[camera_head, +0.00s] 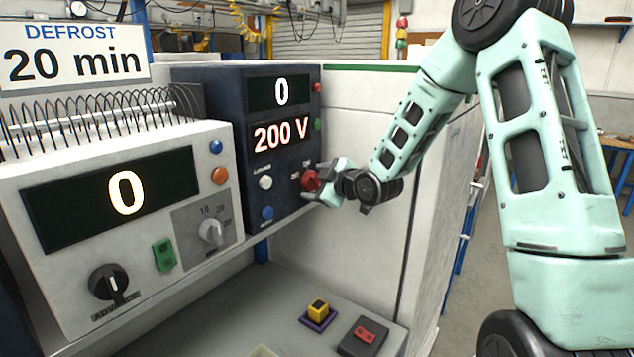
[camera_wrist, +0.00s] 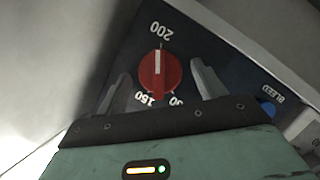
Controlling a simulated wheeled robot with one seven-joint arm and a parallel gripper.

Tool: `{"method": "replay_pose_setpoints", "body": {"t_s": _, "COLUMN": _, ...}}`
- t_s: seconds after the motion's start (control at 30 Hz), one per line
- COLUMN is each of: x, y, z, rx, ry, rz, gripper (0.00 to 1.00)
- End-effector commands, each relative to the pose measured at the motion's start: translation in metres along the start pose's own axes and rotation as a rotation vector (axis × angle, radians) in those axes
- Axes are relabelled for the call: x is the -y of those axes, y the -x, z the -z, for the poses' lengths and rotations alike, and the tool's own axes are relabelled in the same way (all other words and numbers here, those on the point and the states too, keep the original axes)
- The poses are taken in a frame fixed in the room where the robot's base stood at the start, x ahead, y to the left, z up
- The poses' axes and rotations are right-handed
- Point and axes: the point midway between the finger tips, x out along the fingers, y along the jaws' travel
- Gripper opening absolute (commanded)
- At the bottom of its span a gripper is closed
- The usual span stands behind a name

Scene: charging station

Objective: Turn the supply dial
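The supply dial (camera_head: 310,180) is a red round knob on the dark blue supply unit (camera_head: 215,95), at the lower right of its front. The unit's displays read 0 and 200 V. In the wrist view the red dial (camera_wrist: 172,74) has a white mark pointing to the 200 label; a 150 label and a partly hidden one sit on its other side. My gripper (camera_head: 328,178) is at the dial, fingers either side of it. In the wrist view my gripper (camera_wrist: 160,84) is open, with a small gap between each finger and the dial.
A white defrost unit (camera_head: 195,155) with a 0 display, a black knob (camera_head: 113,284) and a grey knob (camera_head: 212,233) stands to the left. White (camera_head: 265,182) and blue (camera_head: 267,213) buttons sit left of the dial. A yellow button block (camera_head: 318,308) lies on the shelf below.

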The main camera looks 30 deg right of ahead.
Motion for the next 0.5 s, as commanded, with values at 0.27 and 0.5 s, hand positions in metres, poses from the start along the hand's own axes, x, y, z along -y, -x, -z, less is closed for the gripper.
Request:
{"method": "replay_pose_setpoints", "body": {"t_s": 0.27, "x": -0.0001, "y": 0.0004, "z": 0.0000, "rx": 0.000, "ry": 0.000, "rz": 0.000, "gripper": 0.27}}
{"method": "replay_pose_setpoints", "body": {"t_s": 0.5, "x": -0.0019, "y": 0.0008, "z": 0.0009, "rx": 0.000, "ry": -0.045, "rz": 0.019, "gripper": 0.27}}
